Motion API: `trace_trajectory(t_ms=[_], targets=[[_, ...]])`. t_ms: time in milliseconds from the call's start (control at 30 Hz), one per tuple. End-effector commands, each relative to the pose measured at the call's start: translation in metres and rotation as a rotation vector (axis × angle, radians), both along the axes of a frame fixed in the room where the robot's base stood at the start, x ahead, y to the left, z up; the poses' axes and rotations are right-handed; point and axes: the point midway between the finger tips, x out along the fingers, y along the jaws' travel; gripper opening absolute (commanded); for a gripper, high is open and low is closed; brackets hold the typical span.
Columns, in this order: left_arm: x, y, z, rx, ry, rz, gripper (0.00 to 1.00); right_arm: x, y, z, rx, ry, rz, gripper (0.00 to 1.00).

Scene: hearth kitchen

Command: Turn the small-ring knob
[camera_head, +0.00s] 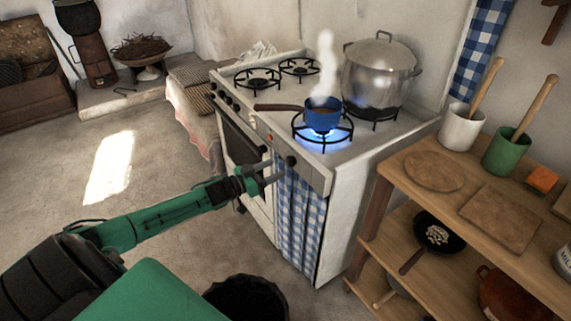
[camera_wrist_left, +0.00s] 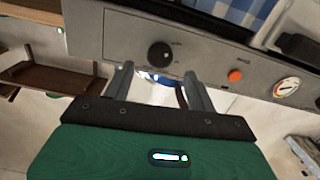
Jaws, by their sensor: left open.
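The white stove's front panel (camera_head: 262,137) carries several dark knobs. One dark round knob (camera_head: 291,160) sits alone near the panel's right end; it shows large in the left wrist view (camera_wrist_left: 160,54). I cannot tell from any label which ring it serves. My left gripper (camera_head: 271,174) is in front of the panel, just below and left of this knob. My right gripper is not in view.
A blue saucepan (camera_head: 322,117) steams over a lit blue flame, its handle pointing left. A large lidded pot (camera_head: 378,72) stands behind it. A red button (camera_wrist_left: 235,75) and a dial (camera_wrist_left: 287,87) share the panel. A checked curtain (camera_head: 301,210) hangs below; a wooden shelf (camera_head: 398,165) stands right.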

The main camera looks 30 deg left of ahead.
Motion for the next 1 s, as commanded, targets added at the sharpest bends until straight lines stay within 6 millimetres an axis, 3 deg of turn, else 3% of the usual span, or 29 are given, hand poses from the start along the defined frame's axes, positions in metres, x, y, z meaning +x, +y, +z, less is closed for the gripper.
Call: trace_trajectory(t_ms=[400,867,1000], targets=[[0.045,-0.018,0.001,-0.002,-0.001,0.001,0.57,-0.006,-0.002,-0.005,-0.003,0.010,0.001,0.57],[0.052,-0.021,0.000,0.000,0.000,0.000,0.57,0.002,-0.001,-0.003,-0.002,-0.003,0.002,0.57],[0.052,-0.021,0.000,0.000,0.000,0.000,0.31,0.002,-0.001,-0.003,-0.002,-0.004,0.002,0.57]])
